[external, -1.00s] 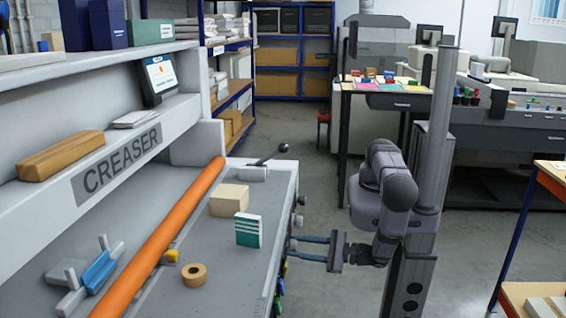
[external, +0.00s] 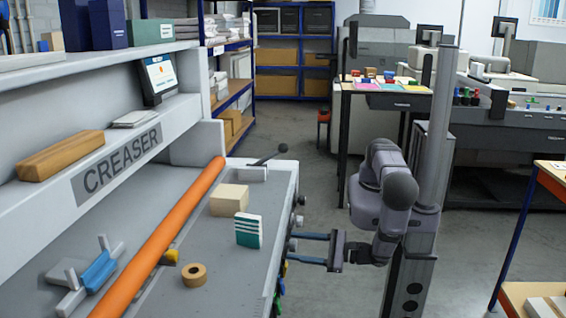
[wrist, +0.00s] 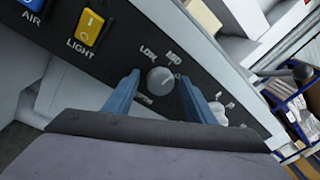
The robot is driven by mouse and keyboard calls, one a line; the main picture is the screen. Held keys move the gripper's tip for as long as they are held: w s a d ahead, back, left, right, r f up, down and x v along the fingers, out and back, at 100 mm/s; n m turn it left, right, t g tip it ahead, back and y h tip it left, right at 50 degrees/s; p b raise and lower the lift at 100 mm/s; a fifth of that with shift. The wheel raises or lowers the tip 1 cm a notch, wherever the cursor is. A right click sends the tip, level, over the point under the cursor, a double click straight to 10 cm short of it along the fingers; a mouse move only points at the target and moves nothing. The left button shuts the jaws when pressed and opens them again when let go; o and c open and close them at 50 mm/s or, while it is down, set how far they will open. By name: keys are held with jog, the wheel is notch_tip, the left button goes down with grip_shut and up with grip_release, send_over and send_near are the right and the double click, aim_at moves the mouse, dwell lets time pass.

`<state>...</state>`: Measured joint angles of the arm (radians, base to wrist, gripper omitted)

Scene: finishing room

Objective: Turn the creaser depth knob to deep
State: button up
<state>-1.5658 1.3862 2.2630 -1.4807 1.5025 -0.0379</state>
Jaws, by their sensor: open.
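A round grey knob (wrist: 160,80) is on the black control panel in the wrist view. White labels around it seem to read LOW and MED; a third label below is partly hidden and unreadable. My gripper (wrist: 158,82) is open, with one blue finger on each side of the knob. Contact cannot be told. In the external view my gripper (external: 293,248) reaches left to the creaser's side panel, where a small knob (external: 292,245) shows between the fingertips. A second pale knob (wrist: 218,112) is right of my right finger; its labels are too small to read.
A yellow LIGHT switch (wrist: 91,27) and a blue AIR switch (wrist: 33,4) are on the same panel. The creaser bed carries a teal-and-white box (external: 249,231), a cream block (external: 229,200), a tape roll (external: 194,275) and an orange roller (external: 165,232).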

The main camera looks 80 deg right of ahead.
jog(key=s, duration=0.7)
jog(key=shift+s+a, duration=0.15)
jog(key=shift+a, duration=0.3)
jog(key=shift+r, duration=0.15)
jog(key=m+p, duration=0.3)
jog(key=m, duration=0.3)
jog(key=shift+d+m+y, duration=0.1)
jog(key=shift+m+y, duration=0.2)
